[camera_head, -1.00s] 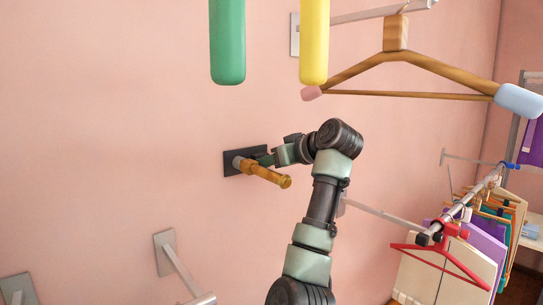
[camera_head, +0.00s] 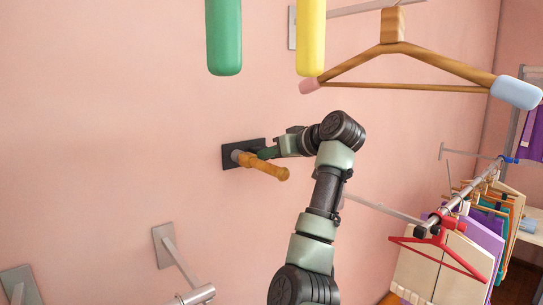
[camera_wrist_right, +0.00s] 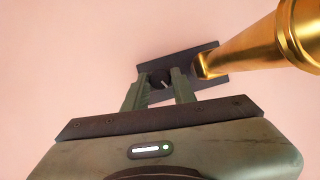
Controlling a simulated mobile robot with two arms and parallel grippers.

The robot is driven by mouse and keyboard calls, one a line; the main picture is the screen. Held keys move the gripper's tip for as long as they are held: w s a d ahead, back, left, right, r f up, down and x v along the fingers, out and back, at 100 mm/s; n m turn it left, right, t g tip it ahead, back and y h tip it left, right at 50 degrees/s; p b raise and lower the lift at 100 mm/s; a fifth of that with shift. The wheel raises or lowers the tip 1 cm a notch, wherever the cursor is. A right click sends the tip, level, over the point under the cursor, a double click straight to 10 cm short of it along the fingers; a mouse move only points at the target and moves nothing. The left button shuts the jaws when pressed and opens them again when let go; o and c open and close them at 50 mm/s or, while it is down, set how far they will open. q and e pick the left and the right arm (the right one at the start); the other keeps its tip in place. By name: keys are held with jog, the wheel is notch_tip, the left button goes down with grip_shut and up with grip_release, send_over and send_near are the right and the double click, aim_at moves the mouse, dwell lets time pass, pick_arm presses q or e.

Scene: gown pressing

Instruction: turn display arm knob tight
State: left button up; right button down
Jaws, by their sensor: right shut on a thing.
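The display arm (camera_head: 264,168) is a golden-brown bar that sticks out from a black wall plate (camera_head: 240,146). In the right wrist view the bar (camera_wrist_right: 255,45) looks like shiny brass and passes to the right of my fingers. A small dark round knob (camera_wrist_right: 160,79) with a pale line on its face sits at the plate. My right gripper (camera_head: 266,152) reaches the plate from the right, beside the bar. In the wrist view the fingers (camera_wrist_right: 159,88) are on either side of the knob and shut on it. In the head view the knob is hidden. My left gripper is out of view.
A wooden hanger (camera_head: 395,65) hangs at the upper right. Green (camera_head: 224,38) and yellow (camera_head: 311,38) rounded bars hang above. A metal wall bracket (camera_head: 168,248) is below left. A rail with a red hanger (camera_head: 437,245) and garments stands at right.

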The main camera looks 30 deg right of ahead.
jog(key=shift+d+f+m+t+y+b, duration=0.15)
jog(key=shift+m+t+y+b, duration=0.25)
jog(key=shift+m+y+b, duration=1.35)
jog(key=shift+d+f+m+t+y+b, duration=0.15)
jog(key=shift+m+t+y+b, duration=0.6)
jog(key=shift+m, duration=1.9)
jog(key=shift+r+g, duration=0.15)
jog(key=shift+g, duration=0.2)
jog(key=c, duration=1.4)
grip_release()
jog(key=shift+o, duration=1.2)
jog(key=shift+w, duration=0.15)
